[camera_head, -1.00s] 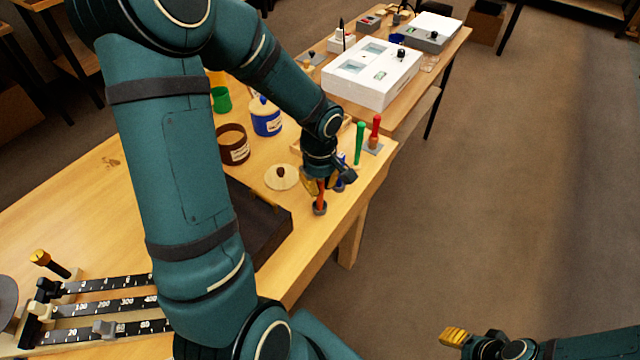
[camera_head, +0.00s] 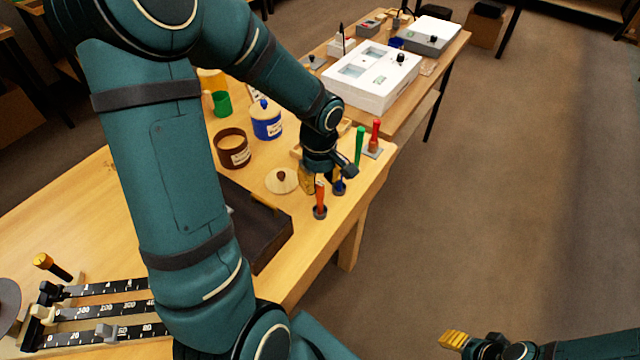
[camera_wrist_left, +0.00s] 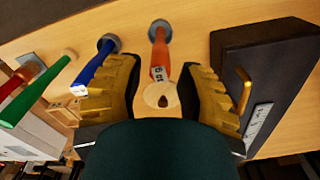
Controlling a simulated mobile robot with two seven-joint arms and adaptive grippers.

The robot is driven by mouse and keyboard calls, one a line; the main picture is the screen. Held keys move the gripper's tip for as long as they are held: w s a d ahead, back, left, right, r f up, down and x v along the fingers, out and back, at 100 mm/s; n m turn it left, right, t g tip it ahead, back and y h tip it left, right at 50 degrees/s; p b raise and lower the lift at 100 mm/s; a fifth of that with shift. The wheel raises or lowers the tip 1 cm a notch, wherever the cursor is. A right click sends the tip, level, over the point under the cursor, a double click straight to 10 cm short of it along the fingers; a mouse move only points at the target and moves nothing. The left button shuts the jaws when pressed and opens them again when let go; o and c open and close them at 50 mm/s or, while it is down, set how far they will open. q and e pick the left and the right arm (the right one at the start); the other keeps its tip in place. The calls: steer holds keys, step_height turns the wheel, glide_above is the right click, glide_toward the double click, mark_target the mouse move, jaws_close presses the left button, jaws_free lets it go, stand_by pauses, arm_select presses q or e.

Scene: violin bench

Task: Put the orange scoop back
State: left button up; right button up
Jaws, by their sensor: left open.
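The orange scoop (camera_head: 320,197) stands upright in a small dark round holder (camera_head: 320,212) near the table's right edge. My left gripper (camera_head: 322,182) is open just behind it, and the scoop is free of the fingers. In the left wrist view the orange scoop (camera_wrist_left: 160,55) shows beyond the gap between the spread yellow fingers (camera_wrist_left: 160,90), with its holder at the top. A blue scoop (camera_wrist_left: 97,65) stands beside it, left of the fingers. My right gripper (camera_head: 455,340) shows only partly at the bottom right, far from the table.
A green scoop (camera_head: 359,145) and a red one (camera_head: 375,134) stand farther back. A dark tray (camera_head: 262,240), a pale lid (camera_head: 281,187), a brown jar (camera_head: 232,150) and a blue jar (camera_head: 266,122) lie around my left arm. A white device (camera_head: 372,80) stands behind.

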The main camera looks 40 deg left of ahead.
arm_select(q)
step_height(320, 180, up, 9)
steer(key=p, duration=0.2)
steer(key=w+d+f+m+h, duration=0.1)
steer(key=d+f+m+h, duration=0.2)
steer(key=d+f+m, duration=0.9)
steer(key=s+d+f, duration=0.3)
steer(key=d+f, duration=0.2)
steer(key=f, duration=0.1)
steer(key=s+d+f+m+t+h, duration=0.1)
steer(key=s+d+f, duration=0.2)
steer(key=d+f, duration=0.3)
steer(key=shift+s+d+f, duration=0.25)
steer(key=shift+d+f, duration=0.05)
steer(key=shift+f, duration=0.5)
